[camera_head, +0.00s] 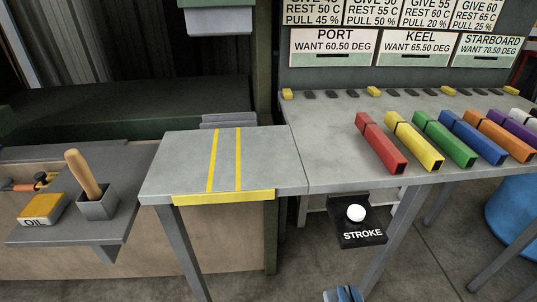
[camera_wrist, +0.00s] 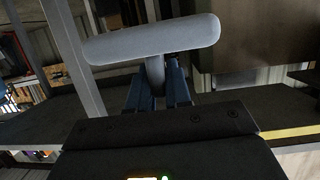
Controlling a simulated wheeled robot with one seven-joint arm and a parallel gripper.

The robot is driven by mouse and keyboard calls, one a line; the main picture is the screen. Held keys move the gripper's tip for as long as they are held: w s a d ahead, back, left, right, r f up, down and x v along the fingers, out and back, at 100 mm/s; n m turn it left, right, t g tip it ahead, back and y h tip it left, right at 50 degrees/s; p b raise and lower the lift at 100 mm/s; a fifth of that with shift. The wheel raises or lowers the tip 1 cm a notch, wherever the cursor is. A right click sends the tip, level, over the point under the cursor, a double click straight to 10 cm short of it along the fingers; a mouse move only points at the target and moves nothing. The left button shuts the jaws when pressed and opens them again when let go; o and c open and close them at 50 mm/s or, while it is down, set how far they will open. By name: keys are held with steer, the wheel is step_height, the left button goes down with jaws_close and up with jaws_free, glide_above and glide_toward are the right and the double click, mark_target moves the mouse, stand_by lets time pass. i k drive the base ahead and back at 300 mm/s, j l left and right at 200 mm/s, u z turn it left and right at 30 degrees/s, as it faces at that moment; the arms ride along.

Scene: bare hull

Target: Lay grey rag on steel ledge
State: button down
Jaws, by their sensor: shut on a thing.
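My gripper (camera_wrist: 158,88) has blue fingers and is shut on a grey piece, which I take to be the grey rag (camera_wrist: 150,40). It looks like a smooth rounded bar with a short stem between the fingers. In the head view only a bit of my gripper (camera_head: 343,294) shows at the bottom edge, low in front of the benches; the rag cannot be made out there. A grey ledge (camera_head: 105,232) at the left, probably the steel ledge, holds a yellow oil box (camera_head: 41,208) and a grey pot (camera_head: 97,206) with a wooden handle. Its front part is bare.
A grey table (camera_head: 175,165) with two yellow stripes and a yellow front edge is empty. The bench on the right carries several coloured blocks (camera_head: 381,142). A black STROKE pedal (camera_head: 362,236) sits below, and a blue drum (camera_head: 515,203) stands far right.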

mark_target(98, 166)
steer(key=j, duration=1.15)
steer(key=i+j, duration=0.15)
steer(key=j, duration=2.1)
steer(key=i+j, duration=0.15)
steer(key=j, duration=1)
